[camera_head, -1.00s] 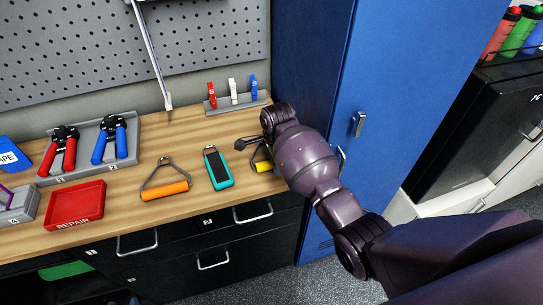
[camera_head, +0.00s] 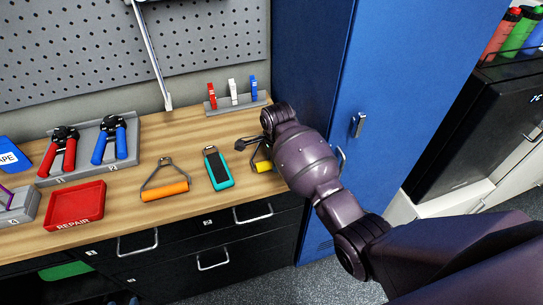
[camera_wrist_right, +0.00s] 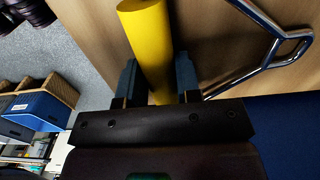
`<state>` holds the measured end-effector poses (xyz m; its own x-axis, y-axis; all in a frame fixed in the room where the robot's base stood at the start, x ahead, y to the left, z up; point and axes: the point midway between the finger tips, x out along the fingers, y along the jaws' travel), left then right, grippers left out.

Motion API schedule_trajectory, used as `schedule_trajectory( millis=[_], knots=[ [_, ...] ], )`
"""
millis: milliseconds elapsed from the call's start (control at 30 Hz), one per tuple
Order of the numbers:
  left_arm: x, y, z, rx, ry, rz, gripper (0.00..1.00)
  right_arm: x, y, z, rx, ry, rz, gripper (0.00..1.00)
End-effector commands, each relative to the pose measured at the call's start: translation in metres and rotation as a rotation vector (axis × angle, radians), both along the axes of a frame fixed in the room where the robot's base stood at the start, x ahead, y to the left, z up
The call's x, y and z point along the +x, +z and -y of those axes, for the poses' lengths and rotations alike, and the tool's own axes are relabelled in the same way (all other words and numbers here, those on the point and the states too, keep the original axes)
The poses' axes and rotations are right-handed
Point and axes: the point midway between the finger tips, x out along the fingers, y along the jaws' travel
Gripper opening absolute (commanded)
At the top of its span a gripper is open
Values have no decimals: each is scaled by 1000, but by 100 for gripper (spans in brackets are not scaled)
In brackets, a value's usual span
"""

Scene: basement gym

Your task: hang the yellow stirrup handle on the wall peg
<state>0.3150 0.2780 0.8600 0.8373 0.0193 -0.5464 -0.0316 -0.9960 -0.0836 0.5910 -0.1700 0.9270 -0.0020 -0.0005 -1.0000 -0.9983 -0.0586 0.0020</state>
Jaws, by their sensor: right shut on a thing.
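The yellow stirrup handle (camera_head: 263,166) lies at the right end of the wooden bench, largely hidden behind my right arm in the head view. In the right wrist view its yellow grip (camera_wrist_right: 147,40) runs between the two fingers of my right gripper (camera_wrist_right: 158,78), which is shut on it. Its grey metal loop cannot be made out clearly in the head view. The right gripper's fingers are mostly hidden by my wrist in the head view. The wall peg cannot be identified in these views. My left gripper is not in view.
An orange stirrup handle (camera_head: 165,191) and a teal-and-black tool (camera_head: 217,168) lie left of the gripper. A red tray (camera_head: 76,205) sits further left. A rack with clips (camera_head: 236,103) stands behind. A blue locker (camera_head: 372,110) bounds the bench on the right. A pegboard (camera_head: 130,50) is at the back.

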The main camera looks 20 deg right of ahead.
Motion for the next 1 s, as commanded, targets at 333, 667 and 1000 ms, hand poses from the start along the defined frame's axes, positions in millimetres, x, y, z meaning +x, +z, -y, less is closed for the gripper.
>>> schedule_trajectory(
  millis=[333, 667, 1000],
  knots=[
    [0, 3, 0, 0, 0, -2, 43, 1, 24, 0, 1, 0, 4, 8],
    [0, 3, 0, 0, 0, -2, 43, 1, 45, 0, 1, 1, 4, 8],
    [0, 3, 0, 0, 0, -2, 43, 1, 67, -1, 1, 1, 4, 8]
  ],
)
